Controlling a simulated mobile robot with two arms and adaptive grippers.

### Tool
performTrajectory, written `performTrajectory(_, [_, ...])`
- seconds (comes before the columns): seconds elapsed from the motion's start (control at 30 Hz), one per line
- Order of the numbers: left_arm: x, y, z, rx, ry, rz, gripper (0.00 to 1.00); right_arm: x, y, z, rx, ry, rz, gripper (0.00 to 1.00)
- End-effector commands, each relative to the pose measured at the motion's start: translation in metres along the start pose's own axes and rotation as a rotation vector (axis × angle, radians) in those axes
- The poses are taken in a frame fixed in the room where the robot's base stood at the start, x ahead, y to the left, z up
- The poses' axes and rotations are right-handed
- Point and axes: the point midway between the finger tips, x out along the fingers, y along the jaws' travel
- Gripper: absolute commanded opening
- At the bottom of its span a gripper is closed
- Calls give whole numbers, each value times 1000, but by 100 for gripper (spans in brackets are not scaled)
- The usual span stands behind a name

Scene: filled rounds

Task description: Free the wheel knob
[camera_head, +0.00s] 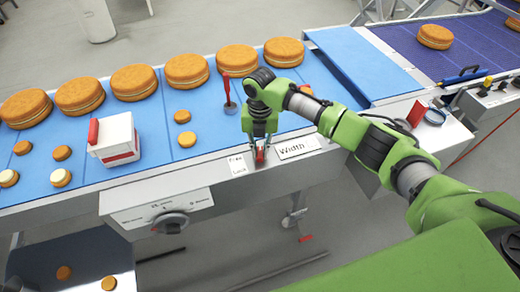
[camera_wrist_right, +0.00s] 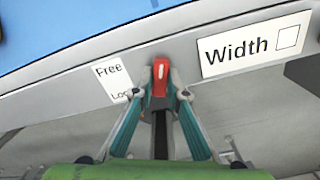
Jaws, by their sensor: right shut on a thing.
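A small red-tipped lever (camera_wrist_right: 160,76) stands on the machine's grey front rail, just right of a white label reading Free and Lock (camera_wrist_right: 112,82). In the wrist view its red tip points up, toward the Free end. My right gripper (camera_head: 260,146) is shut on this lever, with its fingers on either side; they partly hide it in the head view. The wrist view shows the same gripper (camera_wrist_right: 160,95) close up. A dark round knob (camera_head: 170,223) sits on the front panel; I cannot tell which part is the wheel knob. My left gripper is not in view.
A Width label (camera_head: 297,148) is right of the lever. Large filled rounds (camera_head: 187,70) and small ones line the blue belt (camera_head: 215,150). A white box (camera_head: 115,140) stands on it. A red-ended crank (camera_head: 297,222) hangs below the rail.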

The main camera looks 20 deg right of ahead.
Motion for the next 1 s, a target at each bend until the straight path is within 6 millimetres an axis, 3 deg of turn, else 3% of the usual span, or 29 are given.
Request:
performTrajectory(0.5, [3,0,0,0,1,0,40,-1,0,1,-331,-2,2,0])
performTrajectory(1.0, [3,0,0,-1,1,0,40,-2,0,1,-390,-3,1,0])
